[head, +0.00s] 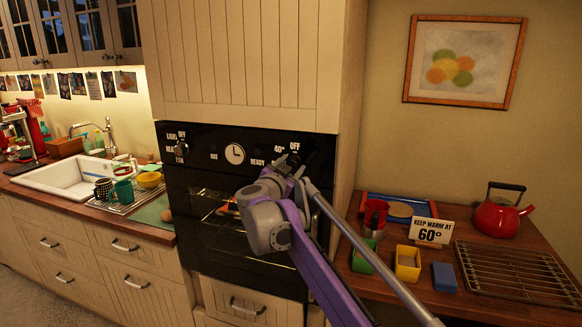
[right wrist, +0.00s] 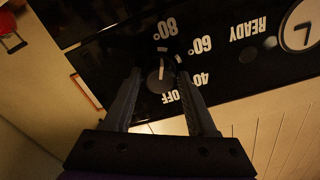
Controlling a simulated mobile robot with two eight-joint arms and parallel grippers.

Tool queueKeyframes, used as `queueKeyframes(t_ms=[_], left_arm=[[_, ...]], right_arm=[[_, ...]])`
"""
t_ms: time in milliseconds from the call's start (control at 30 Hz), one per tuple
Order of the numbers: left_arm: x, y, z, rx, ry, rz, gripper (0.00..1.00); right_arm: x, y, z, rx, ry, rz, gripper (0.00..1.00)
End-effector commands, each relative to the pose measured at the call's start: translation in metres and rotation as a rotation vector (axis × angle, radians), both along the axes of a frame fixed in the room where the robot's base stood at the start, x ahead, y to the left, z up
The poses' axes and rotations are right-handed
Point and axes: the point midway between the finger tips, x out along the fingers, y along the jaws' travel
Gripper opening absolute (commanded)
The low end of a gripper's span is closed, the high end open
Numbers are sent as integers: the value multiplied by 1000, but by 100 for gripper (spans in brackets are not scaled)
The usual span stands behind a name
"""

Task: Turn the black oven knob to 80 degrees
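The black oven knob (right wrist: 160,78) shows in the right wrist view, dark with a pale line on it. I cannot tell which end of that line is the pointer. Labels OFF, 40°, 60° and 80° (right wrist: 165,28) surround it, upside down or tilted in this view. My right gripper (right wrist: 159,72) is open, with one finger on each side of the knob and apparent gaps. In the head view my right gripper (head: 302,163) is at the right end of the black oven (head: 205,185) panel and hides the knob. My left gripper is not in view.
A round clock (head: 235,154) and another knob (head: 181,149) are on the oven panel. The counter at right holds a "KEEP WARM AT 60°" sign (head: 431,231), a red kettle (head: 500,217), a wire rack (head: 520,271) and small coloured containers. A sink (head: 65,180) is at left.

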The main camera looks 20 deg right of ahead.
Motion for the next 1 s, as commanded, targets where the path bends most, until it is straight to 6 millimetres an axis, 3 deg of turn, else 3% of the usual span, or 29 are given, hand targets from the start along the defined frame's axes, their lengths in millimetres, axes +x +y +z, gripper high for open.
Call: queueKeyframes(t_ms=[100,467,1000], left_arm=[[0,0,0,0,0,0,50],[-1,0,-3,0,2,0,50],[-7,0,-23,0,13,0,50]], right_arm=[[0,0,0,0,0,0,75],[-6,4,-1,0,0,1,75],[-83,57,-1,1,1,3,75]])
